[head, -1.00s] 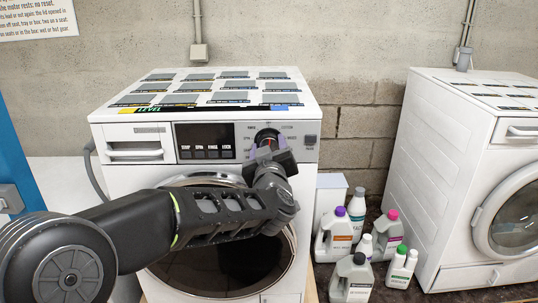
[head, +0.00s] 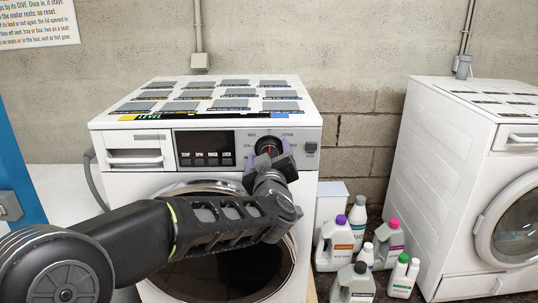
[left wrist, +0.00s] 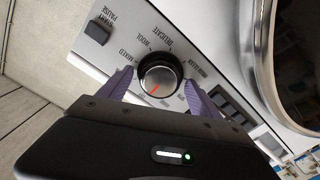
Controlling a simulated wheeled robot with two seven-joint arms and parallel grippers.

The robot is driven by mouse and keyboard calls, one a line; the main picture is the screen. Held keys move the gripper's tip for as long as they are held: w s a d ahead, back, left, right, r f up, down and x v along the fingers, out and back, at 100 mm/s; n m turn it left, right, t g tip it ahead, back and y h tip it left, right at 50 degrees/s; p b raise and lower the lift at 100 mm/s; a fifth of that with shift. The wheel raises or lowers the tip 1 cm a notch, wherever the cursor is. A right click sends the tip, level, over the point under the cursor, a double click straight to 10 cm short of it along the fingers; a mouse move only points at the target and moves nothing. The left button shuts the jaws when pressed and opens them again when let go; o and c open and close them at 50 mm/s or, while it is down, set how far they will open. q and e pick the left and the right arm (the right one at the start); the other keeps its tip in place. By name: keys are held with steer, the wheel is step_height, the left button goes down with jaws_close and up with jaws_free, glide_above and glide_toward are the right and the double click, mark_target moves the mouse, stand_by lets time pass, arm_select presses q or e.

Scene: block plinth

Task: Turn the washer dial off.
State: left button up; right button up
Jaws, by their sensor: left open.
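The washer dial (head: 268,146) is a round black knob on the right part of the front panel of the left washer (head: 145,230). In the left wrist view the dial (left wrist: 160,76) has a silver face with a red pointer line, which points toward the lower left of the picture. Printed settings such as WOOL and DELICATE ring it. My left gripper (head: 268,160) is open at the dial, with one purple finger on each side. The left wrist view shows gaps between the fingers and the knob. The OFF mark cannot be made out. My right gripper is not in view.
A start/pause button (left wrist: 97,32) sits beside the dial. The round door (head: 225,265) is below the panel. Several detergent bottles (head: 337,243) stand on the floor between this washer and a second washer (head: 440,170).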

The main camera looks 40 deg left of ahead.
arm_select(q)
steer(key=v, duration=0.7)
steer(key=shift+s+d+b, duration=0.25)
steer(key=shift+s+b, duration=0.05)
steer(key=shift+b, duration=0.05)
stand_by(0.4)
